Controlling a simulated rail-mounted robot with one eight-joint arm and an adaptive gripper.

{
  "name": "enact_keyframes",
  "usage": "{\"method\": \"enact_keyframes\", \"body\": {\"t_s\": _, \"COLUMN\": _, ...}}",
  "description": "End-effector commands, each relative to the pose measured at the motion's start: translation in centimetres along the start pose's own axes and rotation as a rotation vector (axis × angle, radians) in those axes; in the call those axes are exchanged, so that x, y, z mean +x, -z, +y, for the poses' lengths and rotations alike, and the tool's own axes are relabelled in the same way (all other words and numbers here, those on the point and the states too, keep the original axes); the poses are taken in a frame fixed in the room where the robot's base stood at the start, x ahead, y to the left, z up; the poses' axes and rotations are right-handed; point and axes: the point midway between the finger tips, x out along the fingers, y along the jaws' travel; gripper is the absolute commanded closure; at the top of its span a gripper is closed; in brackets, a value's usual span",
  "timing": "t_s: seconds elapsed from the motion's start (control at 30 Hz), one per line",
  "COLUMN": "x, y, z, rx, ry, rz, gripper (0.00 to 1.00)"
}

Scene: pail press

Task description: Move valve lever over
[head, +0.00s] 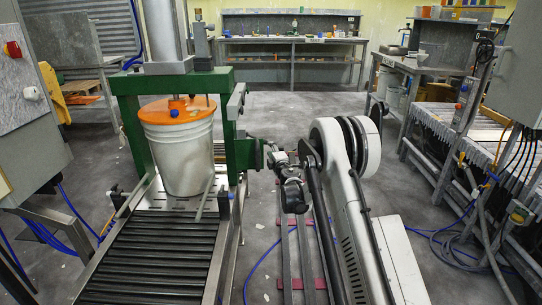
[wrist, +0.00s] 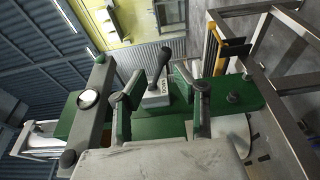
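The valve lever (wrist: 160,62) is a black handle rising from a grey block with a label (wrist: 158,92) on the green press frame, in the middle of the wrist view. It leans slightly to the right there. My gripper (wrist: 160,74) is open, with one finger on each side of the lever in the picture. I see no clear contact, and the depth gap is hard to judge. In the head view my gripper (head: 268,153) is at the right side of the green press frame (head: 240,150). I cannot make out the lever for certain there.
A white pail (head: 180,155) with an orange lid (head: 178,109) stands under the press cylinder (head: 165,35). A roller conveyor (head: 155,255) runs toward the front. A control box (head: 30,95) is at left. Benches stand at the back and right. Blue hoses lie on the floor.

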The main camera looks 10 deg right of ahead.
Motion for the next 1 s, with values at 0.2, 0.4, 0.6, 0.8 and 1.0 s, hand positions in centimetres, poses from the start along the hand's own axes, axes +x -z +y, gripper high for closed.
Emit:
{"method": "enact_keyframes", "body": {"t_s": 0.2, "x": 0.6, "y": 0.1, "z": -0.9, "rx": -0.014, "ry": 0.002, "rz": 0.008, "gripper": 0.71}}
{"method": "enact_keyframes", "body": {"t_s": 0.4, "x": 2.6, "y": 0.1, "z": -0.9, "rx": -0.013, "ry": 0.002, "rz": 0.008, "gripper": 0.71}}
{"method": "enact_keyframes", "body": {"t_s": 0.6, "x": 5.2, "y": 0.2, "z": -0.8, "rx": -0.012, "ry": 0.002, "rz": 0.008, "gripper": 0.71}}
{"method": "enact_keyframes", "body": {"t_s": 0.8, "x": 7.8, "y": 0.2, "z": -0.9, "rx": -0.012, "ry": 0.002, "rz": 0.009, "gripper": 0.71}}
{"method": "enact_keyframes", "body": {"t_s": 1.0, "x": 8.1, "y": 0.2, "z": -0.8, "rx": -0.012, "ry": 0.002, "rz": 0.008, "gripper": 0.91}}
